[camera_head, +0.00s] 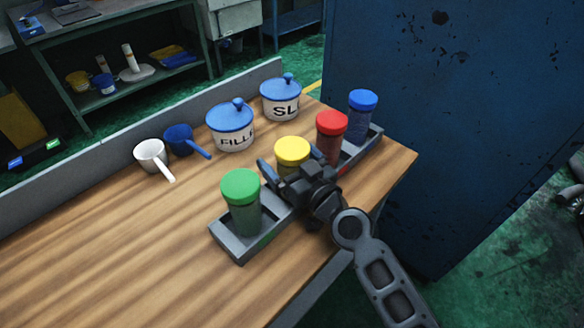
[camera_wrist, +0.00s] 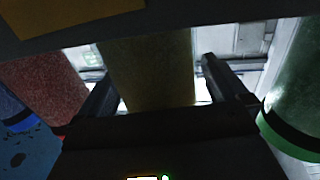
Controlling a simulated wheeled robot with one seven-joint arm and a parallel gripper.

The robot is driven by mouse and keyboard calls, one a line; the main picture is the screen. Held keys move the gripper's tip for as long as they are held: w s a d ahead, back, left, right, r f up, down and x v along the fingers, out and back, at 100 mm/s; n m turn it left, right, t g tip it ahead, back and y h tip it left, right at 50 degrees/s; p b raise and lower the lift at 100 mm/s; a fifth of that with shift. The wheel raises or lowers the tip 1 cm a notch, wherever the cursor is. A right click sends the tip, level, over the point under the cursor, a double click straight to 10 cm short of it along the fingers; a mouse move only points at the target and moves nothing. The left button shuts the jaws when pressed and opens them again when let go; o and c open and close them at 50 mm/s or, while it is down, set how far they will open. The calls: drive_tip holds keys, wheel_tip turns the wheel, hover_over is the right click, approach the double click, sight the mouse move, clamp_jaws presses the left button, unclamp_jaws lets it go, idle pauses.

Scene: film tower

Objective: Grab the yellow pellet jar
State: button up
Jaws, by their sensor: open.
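The yellow pellet jar (camera_head: 292,151) stands in a grey rack (camera_head: 226,240) on the wooden table, between the green jar (camera_head: 242,190) and the red jar (camera_head: 331,130). Its lower body is hidden behind my gripper (camera_head: 283,172) in the head view. My gripper is open, with one finger on each side of the yellow jar. In the wrist view, the yellow jar (camera_wrist: 150,75) shows between the two fingers (camera_wrist: 158,92), with dark gaps or light showing beside it. I cannot tell whether either finger touches it.
A blue jar (camera_head: 362,110) stands at the rack's far end. Behind are two white canisters with blue lids (camera_head: 230,130) (camera_head: 281,100), a white scoop (camera_head: 151,154) and a blue scoop (camera_head: 182,140). A blue cabinet (camera_head: 440,130) stands beyond the table's right edge. The table's left front is clear.

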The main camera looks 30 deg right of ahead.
drive_tip(key=c, duration=1.2)
drive_tip(key=shift+c, duration=0.3)
drive_tip(key=shift+r, duration=0.1)
